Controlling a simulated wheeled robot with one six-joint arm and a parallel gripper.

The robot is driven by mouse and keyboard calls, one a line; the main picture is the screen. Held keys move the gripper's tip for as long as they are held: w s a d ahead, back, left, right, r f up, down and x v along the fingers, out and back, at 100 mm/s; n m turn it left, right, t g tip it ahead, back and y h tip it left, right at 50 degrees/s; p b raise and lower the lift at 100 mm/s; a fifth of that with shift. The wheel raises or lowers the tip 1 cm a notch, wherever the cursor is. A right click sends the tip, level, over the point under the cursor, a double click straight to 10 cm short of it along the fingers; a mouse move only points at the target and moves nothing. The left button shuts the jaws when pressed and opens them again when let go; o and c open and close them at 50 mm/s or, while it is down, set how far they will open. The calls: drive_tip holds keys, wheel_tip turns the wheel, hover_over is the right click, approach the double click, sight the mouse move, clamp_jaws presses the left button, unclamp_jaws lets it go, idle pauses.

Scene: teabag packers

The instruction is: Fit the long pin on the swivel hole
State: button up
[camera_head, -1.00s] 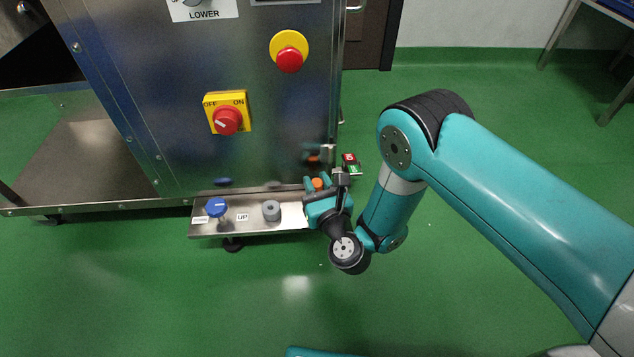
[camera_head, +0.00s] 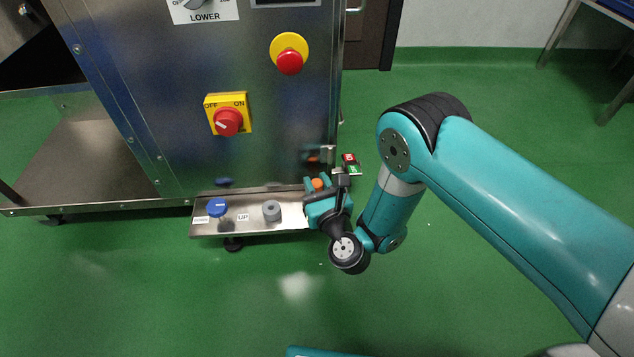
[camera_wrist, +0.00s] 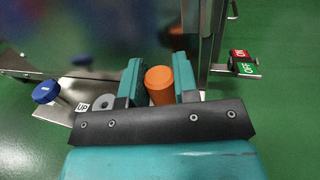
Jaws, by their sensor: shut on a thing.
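My gripper (camera_head: 318,186) is shut on an orange cylindrical piece, at the right end of a low metal shelf. In the wrist view the orange piece (camera_wrist: 160,83) stands between the two teal fingers (camera_wrist: 159,72). Only its rounded top and upper side show, so I cannot tell how long it is or whether its lower end touches anything. A grey round piece with a hole in its top (camera_head: 271,211) sits on the shelf, left of my gripper. I cannot tell whether it is the swivel hole.
A blue knob (camera_head: 218,207) stands on the shelf (camera_head: 243,227) at the left, near an "UP" label. The steel machine cabinet (camera_head: 180,90) rises right behind the shelf. A red and green ON/OFF switch (camera_head: 351,164) is right of my gripper. Green floor in front is clear.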

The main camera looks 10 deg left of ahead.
drive_tip(key=shift+f+b, duration=1.5)
drive_tip(key=shift+f, duration=0.6)
drive_tip(key=o, duration=1)
